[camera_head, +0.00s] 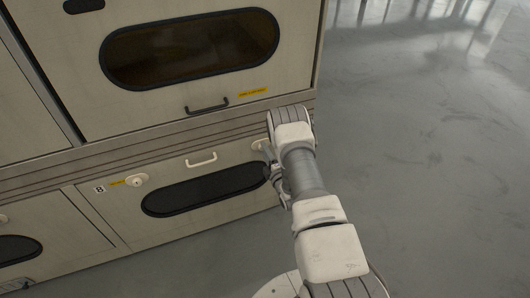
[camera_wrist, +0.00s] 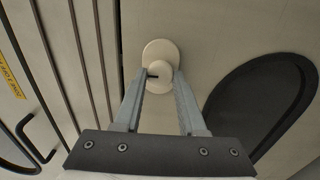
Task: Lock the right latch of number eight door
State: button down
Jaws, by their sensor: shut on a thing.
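The number eight door (camera_head: 120,215) is the lower cream door with an "8" label, a white handle (camera_head: 201,160) and a dark oval window. Its right latch (camera_head: 259,144) is partly hidden by my arm in the head view. In the wrist view the right latch (camera_wrist: 159,49) is a round cream disc with a smaller knob and a dark mark on it. My gripper (camera_wrist: 160,79) is shut on the latch knob, one finger on each side. In the head view my gripper (camera_head: 267,161) is small and mostly hidden at the door's right end.
The left latch (camera_head: 136,181) sits near the "8" label. Above is a larger door with an oval window (camera_head: 190,48) and a dark handle (camera_head: 207,105). Another door (camera_head: 50,235) is at the lower left. The grey floor (camera_head: 430,150) on the right is clear.

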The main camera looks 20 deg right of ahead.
jog(key=shift+d, duration=0.15)
jog(key=shift+c, duration=2.4)
grip_release()
jog(key=s+p, duration=0.7)
jog(key=s, duration=1)
jog(key=shift+s+d, duration=0.15)
jog(key=shift+d, duration=0.1)
